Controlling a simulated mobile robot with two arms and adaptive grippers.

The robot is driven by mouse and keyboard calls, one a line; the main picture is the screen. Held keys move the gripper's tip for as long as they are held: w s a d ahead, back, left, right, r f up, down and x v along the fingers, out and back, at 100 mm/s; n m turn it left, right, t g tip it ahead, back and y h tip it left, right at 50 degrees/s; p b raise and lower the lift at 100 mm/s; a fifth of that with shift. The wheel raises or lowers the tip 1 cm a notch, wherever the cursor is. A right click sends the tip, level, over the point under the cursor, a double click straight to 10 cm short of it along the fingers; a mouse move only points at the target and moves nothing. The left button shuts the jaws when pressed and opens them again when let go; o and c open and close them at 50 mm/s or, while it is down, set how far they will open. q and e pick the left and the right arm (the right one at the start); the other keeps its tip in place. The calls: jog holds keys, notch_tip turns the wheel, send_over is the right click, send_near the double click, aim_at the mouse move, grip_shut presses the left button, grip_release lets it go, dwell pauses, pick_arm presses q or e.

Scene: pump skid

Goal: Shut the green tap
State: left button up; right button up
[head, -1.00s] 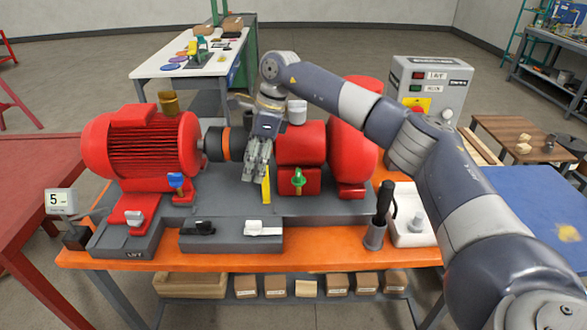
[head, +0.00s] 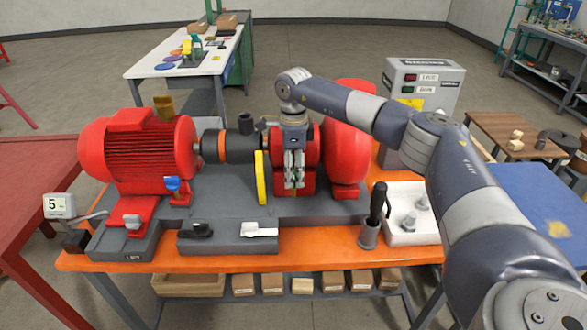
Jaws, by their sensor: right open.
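The green tap (head: 295,188) is on the front of the red pump block (head: 309,158), in the middle of the skid. It is almost wholly hidden behind my right gripper, with only a little green showing at the fingertips. My right gripper (head: 294,184) is open and points down at the tap, its fingers around or just in front of it. I cannot tell whether they touch it, nor which way the tap's handle is turned. My left gripper is not in view.
A yellow lever (head: 262,178) stands close left of my right gripper. A black-handled tool (head: 377,205) stands upright in a holder at right, beside a white tray (head: 425,232).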

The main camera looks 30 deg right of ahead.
jog(key=shift+f, duration=0.35)
jog(key=c, duration=1.1)
jog(key=shift+o, duration=0.2)
